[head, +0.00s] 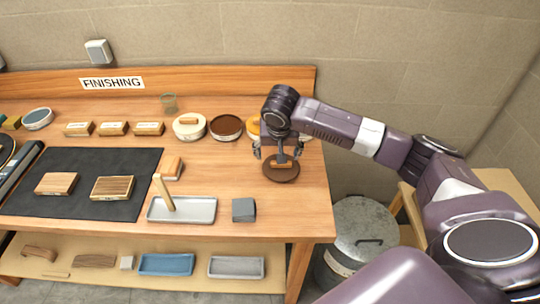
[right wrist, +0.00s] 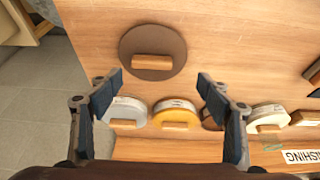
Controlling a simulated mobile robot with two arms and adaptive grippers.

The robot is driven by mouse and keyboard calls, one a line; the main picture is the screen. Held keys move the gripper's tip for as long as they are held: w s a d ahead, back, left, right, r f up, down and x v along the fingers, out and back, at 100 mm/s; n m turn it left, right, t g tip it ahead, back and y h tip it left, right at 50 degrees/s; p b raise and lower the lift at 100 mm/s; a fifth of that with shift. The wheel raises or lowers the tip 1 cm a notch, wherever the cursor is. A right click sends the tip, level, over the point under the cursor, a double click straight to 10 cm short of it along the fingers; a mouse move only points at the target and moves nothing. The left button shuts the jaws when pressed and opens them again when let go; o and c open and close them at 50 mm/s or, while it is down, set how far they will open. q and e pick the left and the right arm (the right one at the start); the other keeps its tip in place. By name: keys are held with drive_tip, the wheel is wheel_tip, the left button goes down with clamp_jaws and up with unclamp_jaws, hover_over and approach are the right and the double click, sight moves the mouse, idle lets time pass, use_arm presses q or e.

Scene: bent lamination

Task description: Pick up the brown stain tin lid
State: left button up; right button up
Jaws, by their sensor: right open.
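The brown lid (head: 282,175), a dark round disc, lies flat on the bench near its right end. In the right wrist view the brown lid (right wrist: 152,42) shows a wooden block handle (right wrist: 151,62) across it. My right gripper (head: 279,154) is above the lid and partly covers it in the head view. In the right wrist view my right gripper (right wrist: 160,82) is open, with nothing between its fingers. The lid appears ahead of the fingertips there. An open tin with brown contents (head: 226,126) stands at the back of the bench. My left gripper is not in view.
A white-lidded tin (head: 189,128) stands left of the brown tin, and a yellow-topped tin (right wrist: 175,108) shows near the fingers. A grey block (head: 243,210) and grey tray (head: 202,210) lie left of the lid. A metal bin (head: 350,225) stands beyond the bench's right edge.

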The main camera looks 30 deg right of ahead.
sight(282, 171)
drive_tip(key=shift+w+d+f, duration=0.15)
drive_tip(key=shift+w+d, duration=0.1)
drive_tip(key=shift+w, duration=0.05)
drive_tip(key=shift+s+d+f, duration=0.1)
drive_tip(key=shift+s+f, duration=0.1)
drive_tip(key=shift+s+d+f+p, duration=0.25)
drive_tip(key=shift+s+f+p, duration=0.1)
drive_tip(key=shift+s+p, duration=0.2)
drive_tip(key=shift+d+p+x, duration=0.2)
drive_tip(key=shift+p+x, duration=0.5)
drive_tip(key=shift+x, duration=0.5)
drive_tip(key=shift+w+d+f, duration=0.15)
drive_tip(key=shift+w+f, duration=0.6)
drive_tip(key=shift+f, duration=0.5)
drive_tip(key=c, duration=1.2)
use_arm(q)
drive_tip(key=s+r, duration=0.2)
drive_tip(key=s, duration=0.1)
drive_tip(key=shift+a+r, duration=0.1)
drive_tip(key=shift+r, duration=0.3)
use_arm(e)
drive_tip(key=shift+c, duration=0.2)
